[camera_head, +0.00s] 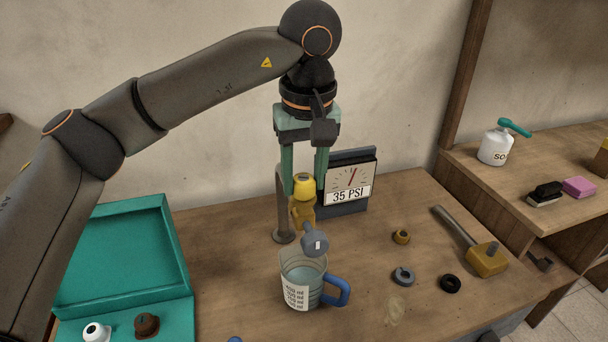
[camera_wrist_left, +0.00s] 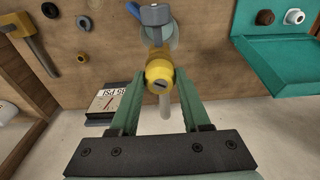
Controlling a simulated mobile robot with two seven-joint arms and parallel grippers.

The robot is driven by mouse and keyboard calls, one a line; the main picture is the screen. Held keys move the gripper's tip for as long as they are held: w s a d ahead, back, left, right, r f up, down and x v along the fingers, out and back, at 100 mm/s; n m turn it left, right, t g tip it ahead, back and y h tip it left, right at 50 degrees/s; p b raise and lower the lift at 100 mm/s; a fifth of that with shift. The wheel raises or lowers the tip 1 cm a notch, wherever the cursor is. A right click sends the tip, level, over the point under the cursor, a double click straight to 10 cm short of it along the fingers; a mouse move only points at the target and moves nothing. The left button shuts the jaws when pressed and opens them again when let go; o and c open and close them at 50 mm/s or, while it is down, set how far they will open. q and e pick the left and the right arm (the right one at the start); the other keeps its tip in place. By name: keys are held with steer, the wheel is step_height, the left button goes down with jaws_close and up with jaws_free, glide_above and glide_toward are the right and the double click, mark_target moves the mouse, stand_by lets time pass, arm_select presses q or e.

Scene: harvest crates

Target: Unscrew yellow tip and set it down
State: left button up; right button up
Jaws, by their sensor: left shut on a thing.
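The yellow tip (camera_head: 303,186) sits upright at the top of a brass fitting (camera_head: 302,213) on a grey standpipe (camera_head: 283,215). My left gripper (camera_head: 304,187) comes down from above, its green fingers on either side of the tip, shut on it. The left wrist view shows the yellow tip (camera_wrist_left: 159,75) between the fingertips (camera_wrist_left: 158,78), with a dark slot in its end. Whether the tip is still seated on the fitting cannot be told. A grey knob (camera_head: 315,240) sticks out below the fitting. My right gripper is not in view.
A clear measuring cup (camera_head: 290,266) with a blue handle stands below the knob. A 35 PSI gauge (camera_head: 348,183) stands behind. A brass nut (camera_head: 401,237), grey ring (camera_head: 403,276), black ring (camera_head: 450,283) and mallet (camera_head: 487,258) lie right. An open teal case (camera_head: 121,255) is left.

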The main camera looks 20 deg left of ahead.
arm_select(q)
steer(key=shift+c, duration=0.8)
steer(key=n, duration=0.6)
steer(key=shift+g, duration=0.3)
steer(key=n, duration=0.6)
steer(key=shift+w+g+y, duration=0.15)
steer(key=shift+g+y, duration=0.15)
steer(key=o, duration=0.8)
steer(key=shift+c, duration=0.2)
steer(key=m, duration=0.5)
steer(key=shift+m, duration=0.4)
steer(key=m+t, duration=0.1)
steer(key=m, duration=0.5)
